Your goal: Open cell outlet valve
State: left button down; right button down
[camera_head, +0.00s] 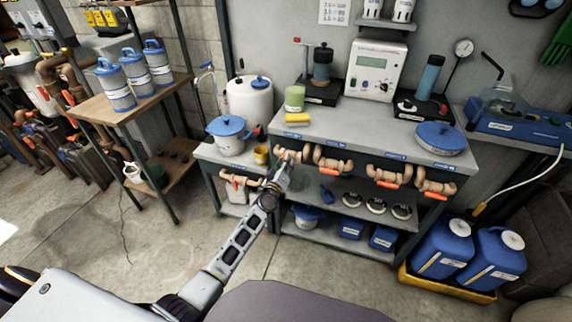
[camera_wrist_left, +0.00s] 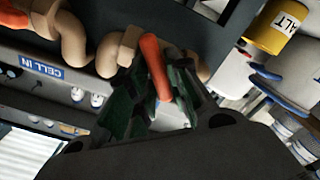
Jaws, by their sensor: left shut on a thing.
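A row of copper-coloured pipe valves with orange handles runs along the front edge of the grey bench (camera_head: 365,133). My left gripper (camera_head: 280,176) reaches the leftmost of these valves (camera_head: 290,155) and partly covers it. In the left wrist view, the dark fingers of my left gripper (camera_wrist_left: 155,98) are shut on an orange valve handle (camera_wrist_left: 154,62), with the pipe (camera_wrist_left: 118,48) behind it. A blue "CELL IN" label (camera_wrist_left: 42,69) shows beside a neighbouring pipe. The label of the held valve is not readable. My right gripper is not in view.
Other bench valves (camera_head: 331,160) sit close to the right of my left gripper. Blue jugs (camera_head: 442,248) stand at the right. The floor in front is partly clear.

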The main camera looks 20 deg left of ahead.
pick_arm(q)
jog(key=n, duration=0.3)
jog(key=n+b, duration=0.1)
jog(key=n, duration=0.2)
jog(key=n+b, duration=0.1)
jog(key=n, duration=0.3)
jog(key=shift+a+f, duration=0.15)
jog(key=shift+f, duration=0.25)
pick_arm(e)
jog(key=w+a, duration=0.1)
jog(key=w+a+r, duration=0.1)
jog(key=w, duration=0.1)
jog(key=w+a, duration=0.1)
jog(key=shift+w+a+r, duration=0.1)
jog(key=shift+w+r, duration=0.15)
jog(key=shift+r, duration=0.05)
